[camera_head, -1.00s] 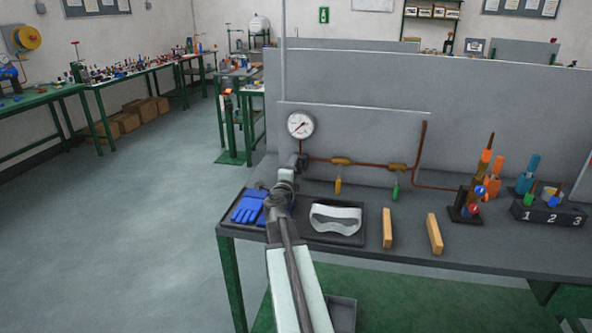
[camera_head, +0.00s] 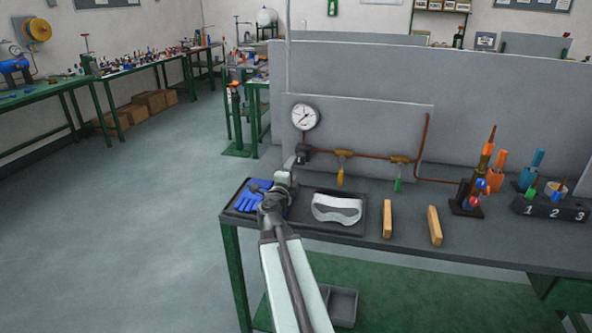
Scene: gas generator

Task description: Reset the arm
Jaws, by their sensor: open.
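My arm rises from the bottom of the head view, and my gripper (camera_head: 291,162) is at its far end, small and seen from behind. It is open, with no object visible in it. My wrist covers part of the blue gloves (camera_head: 250,196) in the tray. Clear goggles (camera_head: 337,209) lie to the right of my wrist.
A copper pipe with a yellow-handled valve (camera_head: 341,168) and a green-handled valve (camera_head: 398,172) runs along the panel (camera_head: 370,125). Two wooden blocks (camera_head: 387,219) stand on the bench. Floor at left is clear.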

